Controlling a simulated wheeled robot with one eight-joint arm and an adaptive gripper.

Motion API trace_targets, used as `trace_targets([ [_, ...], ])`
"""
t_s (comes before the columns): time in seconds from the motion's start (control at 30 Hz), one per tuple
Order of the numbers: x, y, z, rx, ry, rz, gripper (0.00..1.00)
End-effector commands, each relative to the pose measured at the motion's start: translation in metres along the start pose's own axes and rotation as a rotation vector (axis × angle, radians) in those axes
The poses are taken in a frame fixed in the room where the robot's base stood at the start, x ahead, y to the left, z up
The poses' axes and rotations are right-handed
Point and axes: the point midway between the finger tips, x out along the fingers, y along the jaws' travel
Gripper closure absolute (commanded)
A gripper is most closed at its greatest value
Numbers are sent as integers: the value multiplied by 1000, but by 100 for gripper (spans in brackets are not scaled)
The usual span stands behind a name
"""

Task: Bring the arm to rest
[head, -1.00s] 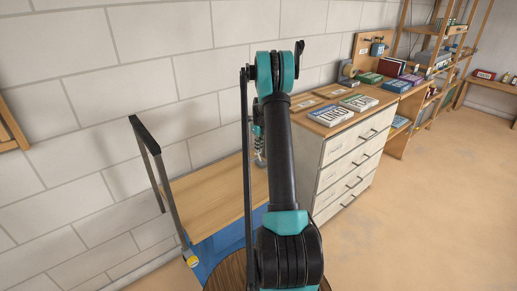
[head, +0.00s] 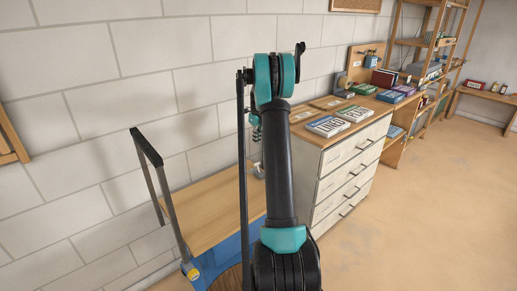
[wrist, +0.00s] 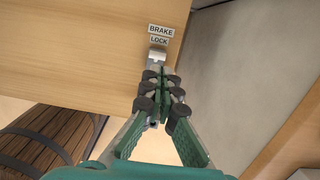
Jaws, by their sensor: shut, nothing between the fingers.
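My arm rises through the middle of the head view, its teal joint (head: 275,76) in front of the wall. In the wrist view my gripper (wrist: 160,92) is shut and empty, its dark fingertips together. The fingertips are close to a metal lever (wrist: 158,58) below the "BRAKE" and "LOCK" labels (wrist: 160,35), on the edge of a wooden board (wrist: 75,50). I cannot tell whether they touch the lever. In the head view the gripper is mostly hidden behind my arm.
A cart with a wooden top (head: 205,205) and a dark handle (head: 147,148) stands against the block wall. A drawer cabinet (head: 350,170) with books is to the right, shelves (head: 435,70) beyond it. A barrel (wrist: 48,140) shows below the board. Open floor (head: 430,220) lies at right.

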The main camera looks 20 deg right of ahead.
Motion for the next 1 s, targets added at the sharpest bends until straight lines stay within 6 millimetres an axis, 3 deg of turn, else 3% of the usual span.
trace_targets([
  [0.67, -8, 4, 1, -26, -2, -2, 100],
  [0.83, -26, 37, -13, -234, -17, -17, 100],
  [1.0, -50, 90, -44, -596, -36, -50, 100],
])
